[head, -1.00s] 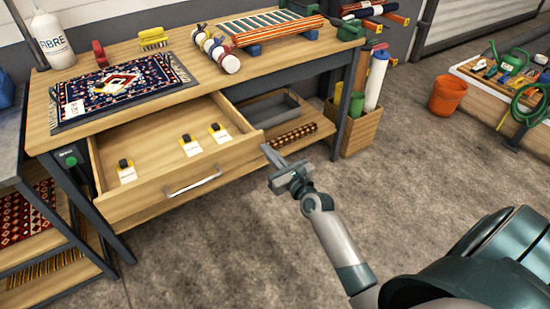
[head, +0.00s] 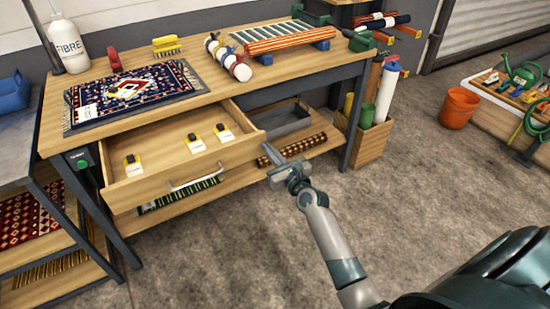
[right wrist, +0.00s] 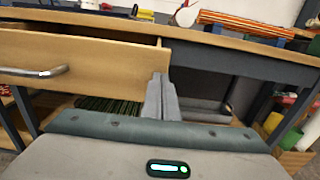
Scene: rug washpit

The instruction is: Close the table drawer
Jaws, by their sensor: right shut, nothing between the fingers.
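The wooden table drawer (head: 150,192) stands partly pulled out below the worktable's top. Its silver bar handle (head: 196,179) is on the front panel; the handle also shows at the left in the right wrist view (right wrist: 35,72). Several small cards with dark items lie inside the drawer. My right gripper (head: 268,153) is shut and empty, just beyond the right end of the drawer front. In the right wrist view its fingers (right wrist: 160,88) overlap the drawer front's right end; I cannot tell whether they touch it. My left gripper is not in view.
The worktable (head: 200,97) carries a patterned rug (head: 130,92), brushes and rolled items. A lower shelf (head: 300,145) holds a grey tray and rolled rugs. A wooden bin (head: 370,140) stands right. The floor in front is clear.

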